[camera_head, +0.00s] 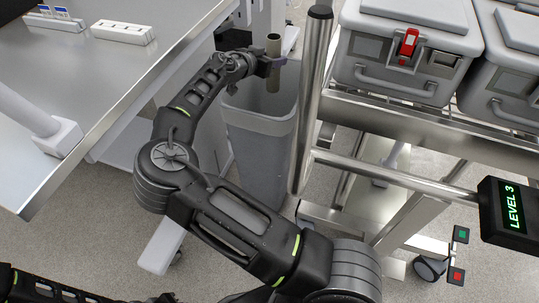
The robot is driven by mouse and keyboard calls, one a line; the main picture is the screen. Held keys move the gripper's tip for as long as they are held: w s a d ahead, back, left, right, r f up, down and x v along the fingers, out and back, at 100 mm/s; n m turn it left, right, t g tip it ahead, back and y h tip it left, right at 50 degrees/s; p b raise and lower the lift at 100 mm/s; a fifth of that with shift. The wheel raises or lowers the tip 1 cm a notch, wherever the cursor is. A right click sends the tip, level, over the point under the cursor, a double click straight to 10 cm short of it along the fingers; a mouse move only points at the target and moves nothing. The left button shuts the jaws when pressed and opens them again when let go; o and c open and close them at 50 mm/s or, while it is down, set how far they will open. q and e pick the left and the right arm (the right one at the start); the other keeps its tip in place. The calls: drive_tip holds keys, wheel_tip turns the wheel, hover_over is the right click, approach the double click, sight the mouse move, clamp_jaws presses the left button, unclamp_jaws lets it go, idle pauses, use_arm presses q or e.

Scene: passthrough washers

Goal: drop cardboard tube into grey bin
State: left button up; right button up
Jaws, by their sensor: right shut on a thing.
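The cardboard tube (273,78) is a narrow grey-brown cylinder, held upright at the top centre. My right gripper (272,61) is shut around the tube's middle. The tube is over the open top of the grey bin (262,158), towards its back. The bin is tall and stands on the floor between the table and a metal cart. I cannot tell the exact height of the tube's lower end relative to the rim. My left gripper is out of view; only a part of my left arm shows at the bottom left.
A steel table (105,95) at the left has its edge close to my right arm. A cart post (312,100) stands right beside the bin. Grey lidded cases (405,50) sit on the cart. A black "LEVEL 3" display (509,208) is at the right.

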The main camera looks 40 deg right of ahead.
drive_tip(key=shift+f, duration=0.7)
drive_tip(key=o, duration=1.4)
drive_tip(key=v, duration=0.7)
drive_tip(key=shift+s+a+r, duration=0.15)
drive_tip(key=shift+a, duration=0.15)
drive_tip(key=shift+a, duration=0.1)
